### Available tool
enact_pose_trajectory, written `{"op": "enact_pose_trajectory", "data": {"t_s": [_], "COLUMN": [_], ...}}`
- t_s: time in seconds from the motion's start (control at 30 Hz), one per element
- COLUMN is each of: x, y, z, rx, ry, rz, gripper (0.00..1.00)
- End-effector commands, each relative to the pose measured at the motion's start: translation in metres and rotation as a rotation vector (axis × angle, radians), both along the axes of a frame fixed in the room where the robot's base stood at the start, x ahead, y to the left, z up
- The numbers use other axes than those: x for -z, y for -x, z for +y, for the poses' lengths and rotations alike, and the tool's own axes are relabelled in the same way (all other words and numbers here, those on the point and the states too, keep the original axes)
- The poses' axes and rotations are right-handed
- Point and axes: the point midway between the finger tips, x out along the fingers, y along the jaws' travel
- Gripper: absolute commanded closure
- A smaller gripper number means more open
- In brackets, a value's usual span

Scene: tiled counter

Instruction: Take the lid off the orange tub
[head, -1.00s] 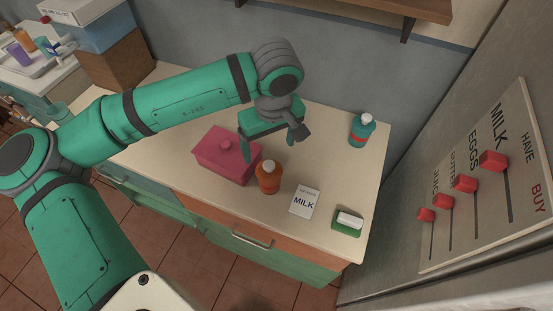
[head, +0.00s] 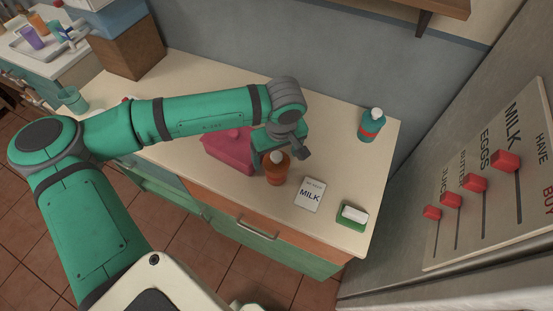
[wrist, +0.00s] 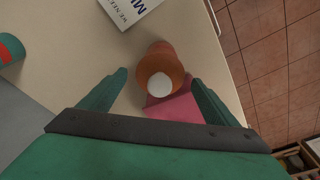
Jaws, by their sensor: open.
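The orange tub (head: 275,173) stands upright on the counter, in front of my arm's end. A white round top (head: 277,157) shows on it; I take this to be part of its lid. In the wrist view the tub (wrist: 158,62) and its white top (wrist: 160,86) lie between the fingers, seen from above. My gripper (head: 280,160) is open and empty, just over and around the tub's upper part. Contact with the lid cannot be told. The lid's edge is not clear.
A pink lidded box (head: 228,150) stands close left of the tub, partly behind my arm. A milk card (head: 310,195) lies to the right, with a green dish holding a white block (head: 353,216) beyond. A teal bottle (head: 371,125) stands at the back right.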

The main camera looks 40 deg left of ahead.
Motion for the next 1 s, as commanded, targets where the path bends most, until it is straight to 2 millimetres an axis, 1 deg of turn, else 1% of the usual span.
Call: {"op": "enact_pose_trajectory", "data": {"t_s": [0.17, 0.2, 0.27, 0.3, 0.37, 0.4, 0.77, 0.93, 1.0], "x": [0.0, 0.0, 0.0, 0.0, 0.0, 0.0, -0.001, -0.01, -0.018], "y": [0.0, 0.0, 0.0, 0.0, 0.0, 0.0, 0.0, 0.0, 0.0], "z": [0.0, 0.0, 0.0, 0.0, 0.0, 0.0, 0.001, 0.002, 0.002], "rx": [-0.001, -0.001, -0.001, -0.001, -0.001, -0.001, -0.002, -0.003, -0.003], "ry": [0.0, 0.0, 0.0, 0.0, 0.0, 0.0, -0.001, -0.001, -0.001], "rz": [0.0, 0.0, 0.0, 0.0, 0.0, 0.0, -0.001, -0.002, -0.003], "gripper": [0.17, 0.19, 0.34, 0.43, 0.58, 0.59, 0.6, 0.6, 0.6]}}
